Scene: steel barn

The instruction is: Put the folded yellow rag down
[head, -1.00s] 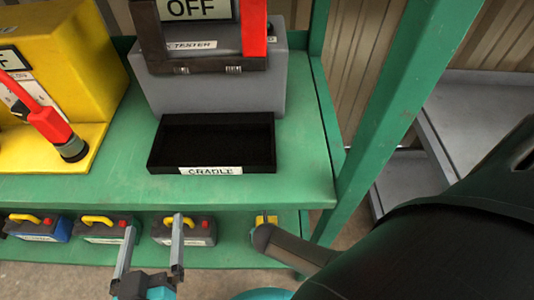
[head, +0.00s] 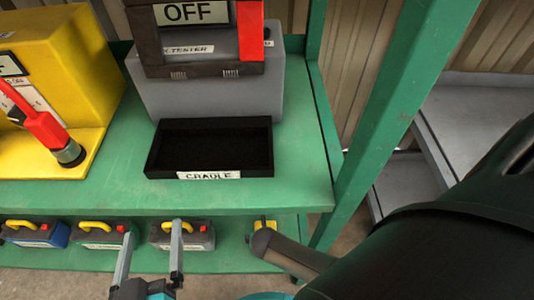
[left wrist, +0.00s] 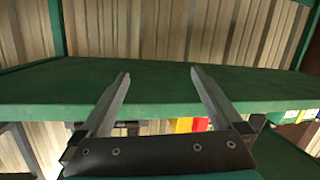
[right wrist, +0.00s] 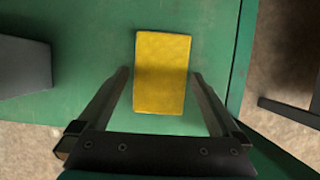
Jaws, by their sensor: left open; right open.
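The folded yellow rag (right wrist: 162,72) lies flat on the green lower shelf (right wrist: 95,65) in the right wrist view. It sits between and just beyond the fingertips of my right gripper (right wrist: 160,75), which is open and not closed on it. In the head view only a small part of the rag (head: 264,224) shows at the right end of the lower shelf, partly hidden by my right arm. My left gripper (head: 149,235) is open and empty in front of the lower shelf; it also shows open in the left wrist view (left wrist: 160,70).
Several batteries with yellow handles (head: 182,236) stand on the lower shelf left of the rag. Above are a black cradle tray (head: 155,150), a grey tester (head: 210,95) and a yellow machine (head: 85,60). A green post (head: 390,110) rises at the right.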

